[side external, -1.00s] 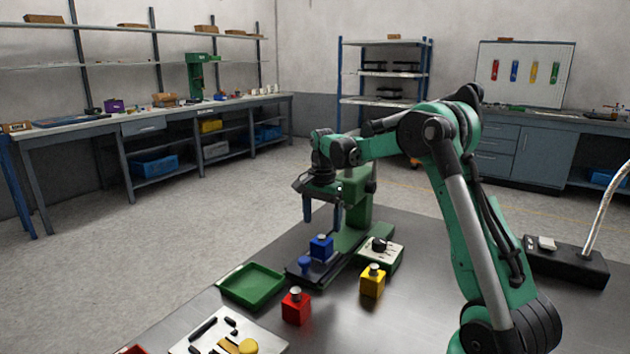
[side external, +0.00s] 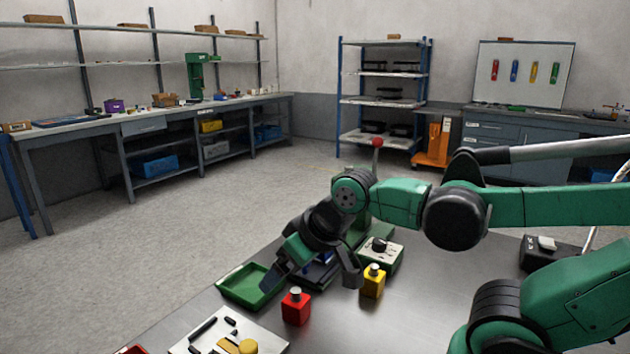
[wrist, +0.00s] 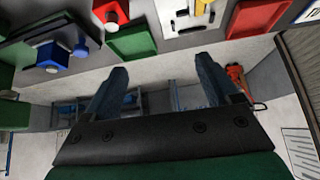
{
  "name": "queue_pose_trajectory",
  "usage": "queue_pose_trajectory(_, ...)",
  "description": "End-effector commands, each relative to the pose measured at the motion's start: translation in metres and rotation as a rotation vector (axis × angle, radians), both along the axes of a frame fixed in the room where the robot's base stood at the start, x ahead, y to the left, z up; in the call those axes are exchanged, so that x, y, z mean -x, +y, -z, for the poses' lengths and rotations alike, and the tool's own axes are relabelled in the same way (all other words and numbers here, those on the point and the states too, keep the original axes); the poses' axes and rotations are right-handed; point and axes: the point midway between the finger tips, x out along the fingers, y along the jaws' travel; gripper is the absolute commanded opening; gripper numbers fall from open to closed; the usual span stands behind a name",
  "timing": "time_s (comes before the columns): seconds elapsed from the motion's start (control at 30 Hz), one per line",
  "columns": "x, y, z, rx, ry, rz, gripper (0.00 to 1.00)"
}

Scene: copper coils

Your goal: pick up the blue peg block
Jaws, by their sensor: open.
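The blue peg block (wrist: 55,58) is in the upper left of the wrist view, with a pale knob on one side. It lies outside the space between my fingers, to their left. In the side view it is mostly hidden behind my gripper; only a bit of blue shows. My gripper (wrist: 162,78) is open and empty, its two dark blue fingers wide apart. In the side view my gripper (side external: 312,280) is tilted, in front of the block and close to the green tray.
A green tray (side external: 250,286) sits left of my gripper. A red block (side external: 296,306) and a yellow block (side external: 374,281) stand nearby on the metal table. A control box (side external: 381,253) is behind the yellow block. A pale board with tools (side external: 225,336) lies in front.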

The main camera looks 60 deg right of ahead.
Motion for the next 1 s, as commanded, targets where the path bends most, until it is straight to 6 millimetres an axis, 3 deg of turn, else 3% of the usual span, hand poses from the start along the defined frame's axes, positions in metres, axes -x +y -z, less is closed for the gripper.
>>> queue_pose_trajectory(0.5,0.004,0.005,0.004,0.021,-0.021,-0.048,0.89)
queue_pose_trajectory(0.63,-0.001,-0.002,0.001,0.025,-0.007,-0.04,0.89)
queue_pose_trajectory(0.77,-0.017,-0.028,-0.003,0.042,0.039,-0.022,0.89)
queue_pose_trajectory(1.0,-0.053,-0.114,0.007,0.048,0.148,-0.012,0.89)
